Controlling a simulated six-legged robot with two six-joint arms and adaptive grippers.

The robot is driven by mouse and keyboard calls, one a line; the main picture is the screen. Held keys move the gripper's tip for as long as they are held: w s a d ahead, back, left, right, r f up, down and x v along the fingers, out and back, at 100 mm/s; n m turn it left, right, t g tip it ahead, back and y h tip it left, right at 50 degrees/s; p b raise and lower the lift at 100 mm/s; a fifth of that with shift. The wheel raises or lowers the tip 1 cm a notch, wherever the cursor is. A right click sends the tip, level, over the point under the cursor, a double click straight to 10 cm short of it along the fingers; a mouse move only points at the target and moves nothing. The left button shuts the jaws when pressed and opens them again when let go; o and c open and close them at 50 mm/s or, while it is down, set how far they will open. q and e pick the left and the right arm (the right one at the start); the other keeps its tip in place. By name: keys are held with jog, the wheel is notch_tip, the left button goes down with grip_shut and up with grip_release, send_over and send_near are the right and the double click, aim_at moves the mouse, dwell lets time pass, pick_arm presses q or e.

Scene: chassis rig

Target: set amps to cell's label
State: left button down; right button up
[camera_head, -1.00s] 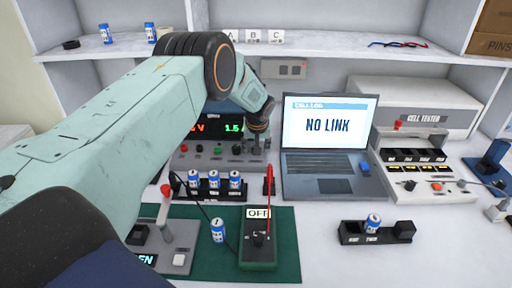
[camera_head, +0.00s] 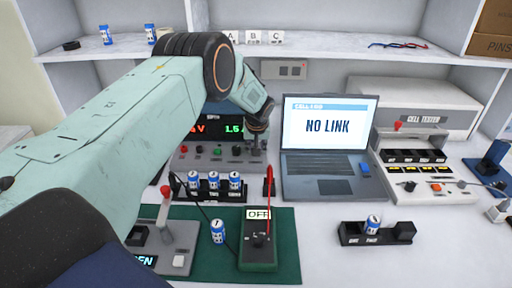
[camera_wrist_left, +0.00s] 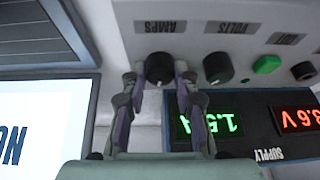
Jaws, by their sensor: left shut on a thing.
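The power supply (camera_head: 186,158) stands at the back of the bench, partly hidden by my left arm. In the left wrist view, upside down, its black AMPS knob (camera_wrist_left: 159,68) sits between the fingertips of my left gripper (camera_wrist_left: 159,80), which is shut on it. The gripper also shows in the head view (camera_head: 257,143). The green readout (camera_wrist_left: 212,124) seems to show 1.5 A; the red readout (camera_wrist_left: 297,118) seems to show 3.6 V. Blue-and-white cells stand in a rack (camera_head: 214,195). One cell (camera_head: 218,232) stands on the green mat; another (camera_head: 373,225) is in a black holder. Their labels are too small to read.
A laptop (camera_head: 330,170) reads NO LINK. A multimeter (camera_head: 258,252) with a red probe lies on the green mat (camera_head: 288,270). The cell tester (camera_head: 415,165) stands at the right. The VOLTS knob (camera_wrist_left: 217,68) is close beside the gripper. The front right bench is clear.

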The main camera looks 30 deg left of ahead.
pick_arm(q)
jog(key=shift+f+m+h+b, duration=0.1)
jog(key=shift+m+h+b, duration=0.3)
jog(key=shift+m, duration=0.7)
jog(key=shift+s+a+m+t+h+b, duration=0.1)
jog(key=shift+m+t+h+b, duration=0.3)
jog(key=shift+m+b, duration=0.6)
jog(key=c, duration=1)
grip_release()
jog(key=shift+r, duration=0.2)
jog(key=v, duration=1.1)
jog(key=shift+s+r, duration=0.2)
jog(key=shift+r, duration=0.15)
